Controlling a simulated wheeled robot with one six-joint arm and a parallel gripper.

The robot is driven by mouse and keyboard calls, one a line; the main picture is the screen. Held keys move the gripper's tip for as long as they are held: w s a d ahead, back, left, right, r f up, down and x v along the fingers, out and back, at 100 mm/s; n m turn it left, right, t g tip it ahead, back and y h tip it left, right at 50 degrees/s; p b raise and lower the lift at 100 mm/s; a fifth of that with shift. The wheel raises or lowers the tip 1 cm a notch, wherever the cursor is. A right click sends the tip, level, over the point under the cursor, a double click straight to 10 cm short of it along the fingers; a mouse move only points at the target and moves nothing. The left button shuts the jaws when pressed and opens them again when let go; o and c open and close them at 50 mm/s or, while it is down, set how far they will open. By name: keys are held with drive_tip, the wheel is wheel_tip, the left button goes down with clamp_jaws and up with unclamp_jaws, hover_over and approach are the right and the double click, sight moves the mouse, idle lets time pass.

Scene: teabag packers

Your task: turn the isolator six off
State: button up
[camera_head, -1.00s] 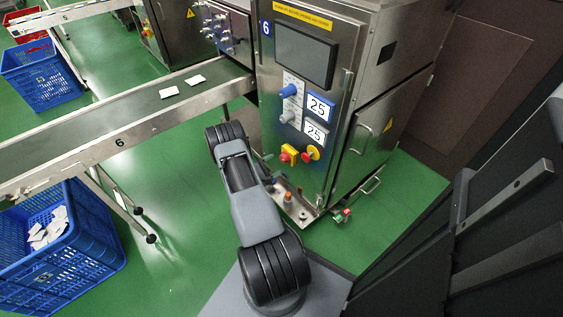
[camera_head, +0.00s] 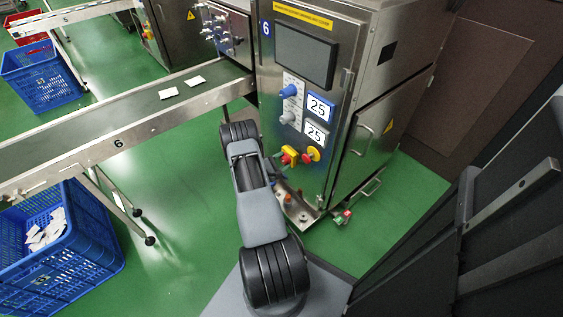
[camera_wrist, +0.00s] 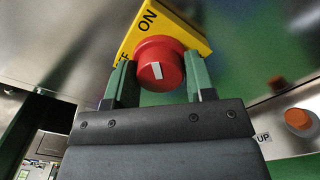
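Isolator six is a yellow plate (camera_head: 291,162) with a red knob, low on the front of the cabinet marked 6. In the wrist view, the yellow plate (camera_wrist: 179,27) appears tilted and the word ON shows at its top. Letters at its left are partly hidden. The round red knob (camera_wrist: 170,78) has a white mark pointing up in the picture, roughly toward ON. My gripper (camera_wrist: 161,82) has a green finger on each side of the knob, with no clear gap between fingers and knob. In the head view the fingers are hidden.
A red button on yellow (camera_head: 312,154) sits right of the isolator. Above are a blue knob (camera_head: 288,91), a grey knob (camera_head: 287,118) and two displays reading 25. An orange button (camera_wrist: 299,119) is at right in the wrist view. A conveyor (camera_head: 115,133) runs left.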

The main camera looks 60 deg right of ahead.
drive_tip(key=c, duration=0.5)
drive_tip(key=shift+c, duration=0.2)
drive_tip(key=shift+n, duration=0.3)
drive_tip(key=n, duration=0.2)
drive_tip(key=shift+n+b, duration=0.4)
drive_tip(key=n, duration=0.3)
drive_tip(key=shift+n, duration=0.3)
drive_tip(key=n, duration=0.5)
drive_tip(key=shift+n, duration=0.3)
drive_tip(key=n, duration=0.5)
drive_tip(key=shift+n, duration=0.4)
